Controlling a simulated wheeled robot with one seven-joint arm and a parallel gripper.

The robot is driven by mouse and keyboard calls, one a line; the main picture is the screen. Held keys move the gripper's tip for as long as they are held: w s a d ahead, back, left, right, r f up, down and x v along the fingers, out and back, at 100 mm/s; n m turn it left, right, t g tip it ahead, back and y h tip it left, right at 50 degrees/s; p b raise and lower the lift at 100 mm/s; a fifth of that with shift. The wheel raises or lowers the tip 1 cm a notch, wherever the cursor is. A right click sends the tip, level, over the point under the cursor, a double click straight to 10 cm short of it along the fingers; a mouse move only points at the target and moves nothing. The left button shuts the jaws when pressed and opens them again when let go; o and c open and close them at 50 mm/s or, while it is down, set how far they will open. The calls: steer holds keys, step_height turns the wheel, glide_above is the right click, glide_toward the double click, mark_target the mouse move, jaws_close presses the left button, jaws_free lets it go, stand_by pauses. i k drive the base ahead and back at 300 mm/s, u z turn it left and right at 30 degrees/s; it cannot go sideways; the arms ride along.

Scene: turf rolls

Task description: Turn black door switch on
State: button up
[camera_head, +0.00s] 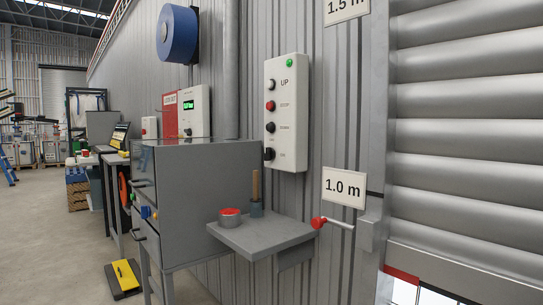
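A pale control box (287,112) is fixed to the corrugated wall near the middle of the head view. A black door switch (269,154) sits at its lower left, beside a small label too small to read surely. Its on or off position cannot be told. Above it are a black button, a red button (270,106) and another dark button by the label "UP". A green light (290,63) shows at the top right of the box. My gripper is not in view.
A grey shelf (270,243) juts out below the box, holding a red-topped round item (231,216) and a brush-like item (256,190). A red-knobbed lever (335,223) sticks out at right. A grey cabinet (205,190) stands left. The roller door (465,130) fills the right. Floor at left is open.

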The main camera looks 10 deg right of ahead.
mark_target(269, 153)
steer(key=u, duration=0.55)
steer(key=k, duration=1.2)
steer(key=u, duration=0.1)
steer(key=i, duration=0.3)
steer(key=z, duration=0.85)
steer(key=i, duration=1.35)
steer(key=u, duration=0.45)
